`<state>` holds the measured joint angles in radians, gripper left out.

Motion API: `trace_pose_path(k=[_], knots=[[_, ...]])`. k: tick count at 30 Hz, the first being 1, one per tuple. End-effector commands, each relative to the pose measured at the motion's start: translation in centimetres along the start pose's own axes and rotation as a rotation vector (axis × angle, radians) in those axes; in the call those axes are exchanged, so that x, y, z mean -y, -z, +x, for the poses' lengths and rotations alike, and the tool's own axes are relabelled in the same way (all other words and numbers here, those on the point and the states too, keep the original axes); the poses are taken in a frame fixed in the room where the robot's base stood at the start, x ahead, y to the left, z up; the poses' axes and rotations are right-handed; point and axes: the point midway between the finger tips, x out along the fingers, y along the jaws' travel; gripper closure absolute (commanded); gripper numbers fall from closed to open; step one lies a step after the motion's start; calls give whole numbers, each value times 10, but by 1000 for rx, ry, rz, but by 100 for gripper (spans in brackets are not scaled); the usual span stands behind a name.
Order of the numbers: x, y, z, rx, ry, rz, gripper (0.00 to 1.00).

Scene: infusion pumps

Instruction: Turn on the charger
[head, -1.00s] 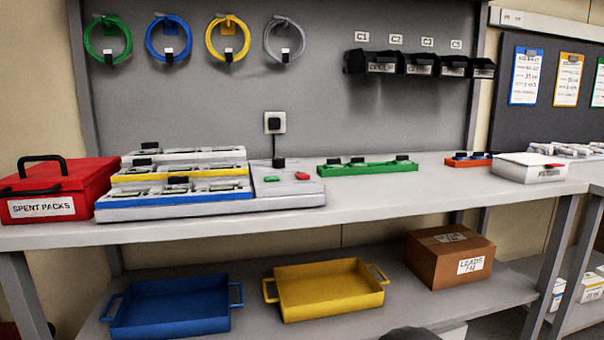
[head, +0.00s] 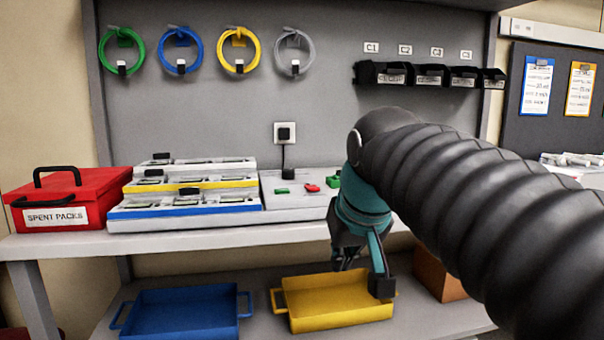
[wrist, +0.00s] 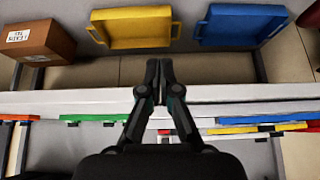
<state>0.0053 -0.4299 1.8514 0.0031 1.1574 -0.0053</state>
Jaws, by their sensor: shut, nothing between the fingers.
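The charger (head: 300,208) is a grey-white unit on the bench, with stepped bays of packs at its left. Its right panel has a green button (head: 282,191) and a red button (head: 312,188). A black plug (head: 285,133) sits in the wall socket above, with a cord down to the charger. My gripper (head: 362,278) hangs in front of the bench edge, right of and below the buttons, apart from the charger. In the wrist view my gripper (wrist: 159,64) has its fingers together and empty. The charger's stepped bays (wrist: 262,124) show at the right there, seen inverted.
A red spent-packs box (head: 62,190) stands left of the charger. Blue tray (head: 180,325) and yellow tray (head: 335,318) lie on the lower shelf, the yellow one behind my gripper. A green rack (wrist: 95,119) and a brown carton (wrist: 45,37) show in the wrist view.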

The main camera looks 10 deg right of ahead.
Motion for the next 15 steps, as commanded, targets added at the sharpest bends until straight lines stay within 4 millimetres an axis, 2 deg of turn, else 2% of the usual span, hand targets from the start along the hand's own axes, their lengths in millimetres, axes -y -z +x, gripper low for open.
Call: trace_pose_path(k=[1, 3, 15], knots=[[0, 19, -9, -7, 0, 0, 100], [0, 40, -20, -15, 0, 0, 100], [0, 149, -75, -64, 0, 0, 100]])
